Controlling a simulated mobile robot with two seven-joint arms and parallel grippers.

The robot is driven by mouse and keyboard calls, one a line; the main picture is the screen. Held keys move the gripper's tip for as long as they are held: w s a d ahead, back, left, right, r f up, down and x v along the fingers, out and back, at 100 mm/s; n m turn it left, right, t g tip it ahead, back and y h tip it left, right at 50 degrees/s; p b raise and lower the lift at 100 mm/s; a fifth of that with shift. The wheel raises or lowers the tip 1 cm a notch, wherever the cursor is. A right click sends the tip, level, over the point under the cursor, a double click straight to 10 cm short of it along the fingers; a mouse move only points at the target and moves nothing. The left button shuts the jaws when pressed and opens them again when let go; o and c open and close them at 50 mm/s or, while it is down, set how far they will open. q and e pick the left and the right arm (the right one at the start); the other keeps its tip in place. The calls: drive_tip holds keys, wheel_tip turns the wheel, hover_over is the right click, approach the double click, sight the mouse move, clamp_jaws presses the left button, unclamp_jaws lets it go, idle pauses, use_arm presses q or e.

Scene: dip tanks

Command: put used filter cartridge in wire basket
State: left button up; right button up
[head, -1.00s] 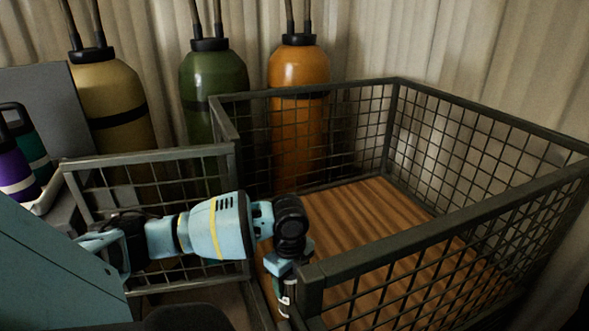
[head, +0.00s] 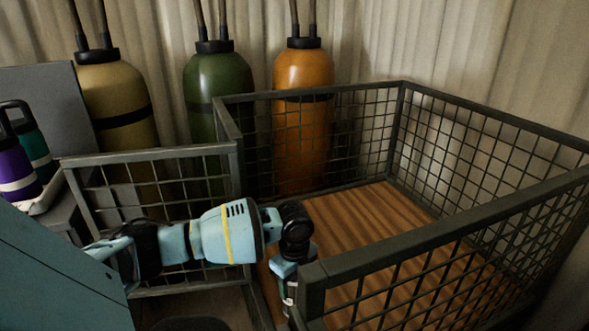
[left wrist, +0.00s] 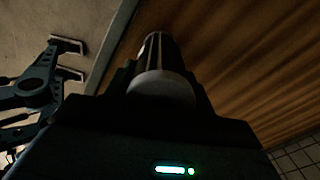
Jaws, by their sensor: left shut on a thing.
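The wire basket (head: 378,247) is a large dark-framed mesh cage with a ribbed brown floor, filling the middle and right of the head view. My left gripper (head: 288,290) points down at the basket's near-left corner, beside the end of the front rail. It is shut on the used filter cartridge (left wrist: 160,62), a dark cylinder with a pale grey end in the left wrist view. In the head view only a small dark and white part of it shows. My right gripper (left wrist: 72,61) shows at the left of the left wrist view, its two fingers apart and empty.
A low mesh panel (head: 150,153) stands left of the basket. Tan (head: 120,95), green (head: 215,85) and orange (head: 302,75) cylinders stand behind, along a corrugated wall. Purple (head: 15,170) and teal (head: 38,150) bottles sit at far left. The visible basket floor is clear.

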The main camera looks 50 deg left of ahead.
use_arm(q)
drive_tip(key=o, duration=1.2)
drive_tip(key=shift+f, duration=0.1)
wheel_tip(320, 180, up, 11)
drive_tip(key=p, duration=0.3)
drive_tip(key=shift+r, duration=0.6)
